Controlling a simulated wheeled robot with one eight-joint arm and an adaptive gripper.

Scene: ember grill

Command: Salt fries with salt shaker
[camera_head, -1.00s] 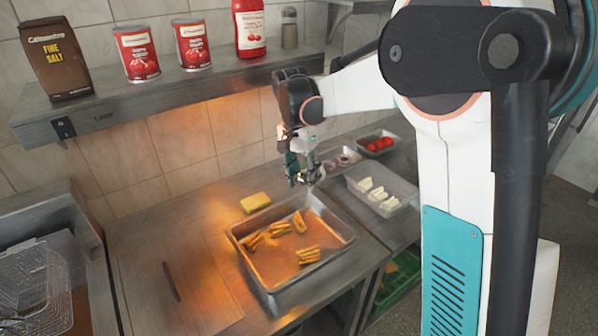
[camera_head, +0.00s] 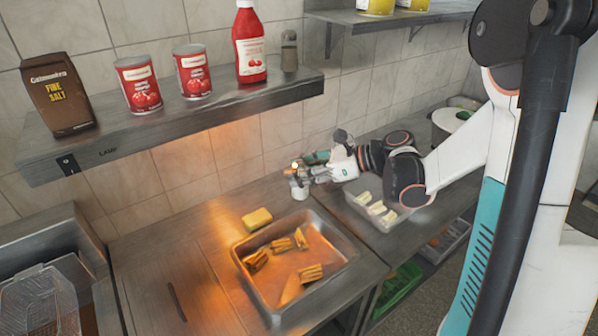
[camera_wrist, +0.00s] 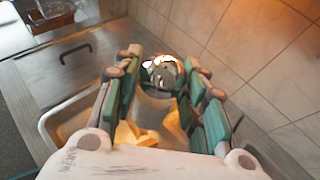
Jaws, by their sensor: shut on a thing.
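My gripper (camera_head: 301,174) is shut on a small shaker with a shiny metal top and a pale body (camera_head: 299,190). I take it for the salt shaker; its label cannot be read. In the wrist view its shiny top (camera_wrist: 161,72) sits between the green-padded fingers (camera_wrist: 163,95). The shaker looks roughly upright, above the counter behind the tray. Fries (camera_head: 283,245) lie in several loose clumps in the metal tray (camera_head: 349,243), below and in front of my gripper. Some fries (camera_wrist: 130,132) also show in the wrist view, partly hidden by the fingers.
A clear container with white pieces (camera_head: 352,212) stands to the right. The shelf above holds a salt bag (camera_head: 60,95), two red cans, a red bottle (camera_head: 249,45) and a grey shaker (camera_head: 289,50). Counter left of the tray is clear.

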